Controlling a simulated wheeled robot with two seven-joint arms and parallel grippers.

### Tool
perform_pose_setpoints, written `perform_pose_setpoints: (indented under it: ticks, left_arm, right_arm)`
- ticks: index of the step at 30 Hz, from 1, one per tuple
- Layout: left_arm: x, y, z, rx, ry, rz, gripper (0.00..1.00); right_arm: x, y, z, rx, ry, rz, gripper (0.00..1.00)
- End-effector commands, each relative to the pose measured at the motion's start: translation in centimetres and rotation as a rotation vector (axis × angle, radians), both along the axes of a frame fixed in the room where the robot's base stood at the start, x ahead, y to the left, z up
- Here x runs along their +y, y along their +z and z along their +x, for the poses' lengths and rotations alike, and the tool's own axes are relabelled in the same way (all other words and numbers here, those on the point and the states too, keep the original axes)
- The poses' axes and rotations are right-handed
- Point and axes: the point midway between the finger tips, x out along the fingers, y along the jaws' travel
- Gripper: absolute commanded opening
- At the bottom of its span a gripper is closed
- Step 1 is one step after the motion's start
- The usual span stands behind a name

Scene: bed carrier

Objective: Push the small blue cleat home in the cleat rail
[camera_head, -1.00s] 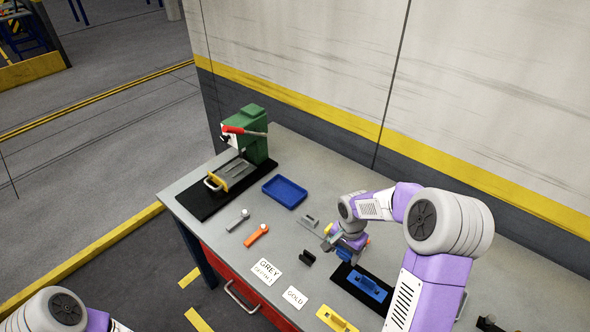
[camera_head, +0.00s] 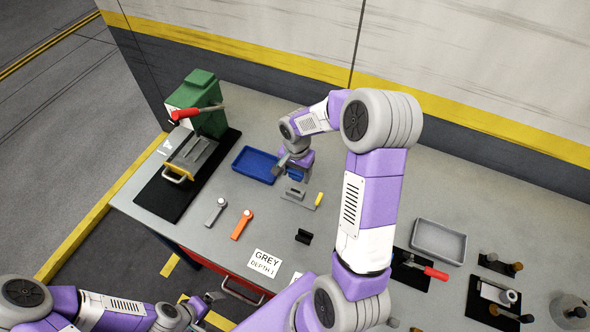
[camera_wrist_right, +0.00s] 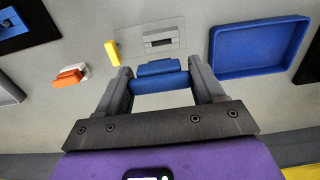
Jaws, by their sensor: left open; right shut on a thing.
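My right gripper (camera_head: 296,172) is shut on the small blue cleat (camera_wrist_right: 160,76), which sits between its two fingers in the right wrist view. In the head view the gripper hangs just behind a grey plate (camera_head: 299,198). This plate looks like the cleat rail; in the right wrist view it has a dark slot (camera_wrist_right: 159,41) just beyond the cleat. The cleat looks apart from the slot; its height above the table is hard to tell. My left gripper (camera_head: 212,298) is open and empty, low in front of the bench.
A blue tray (camera_head: 236,163) lies close to the left of my right gripper. A small yellow piece (camera_head: 319,199) is at the plate's right end. Grey (camera_head: 216,210) and orange (camera_head: 242,225) handled tools and a black block (camera_head: 304,236) lie in front. A green press (camera_head: 203,95) stands at left.

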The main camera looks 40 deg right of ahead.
Motion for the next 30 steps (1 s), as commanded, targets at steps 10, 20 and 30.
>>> perform_pose_setpoints:
  ticks: [10, 20, 30]
  left_arm:
    - [0.0, -1.6, 0.0, -0.001, 0.0, 0.0, 0.98]
    - [0.0, -3.7, 0.0, -0.001, 0.0, 0.0, 0.98]
    - [0.0, -3.9, 0.0, -0.001, 0.0, 0.0, 0.98]
  right_arm:
    - [0.0, -2.2, 0.0, 0.0, 0.001, 0.0, 0.27]
    - [0.0, -5.5, 0.0, 0.0, 0.0, 0.0, 0.27]
    - [0.0, -5.7, 0.0, -0.001, 0.0, 0.0, 0.27]
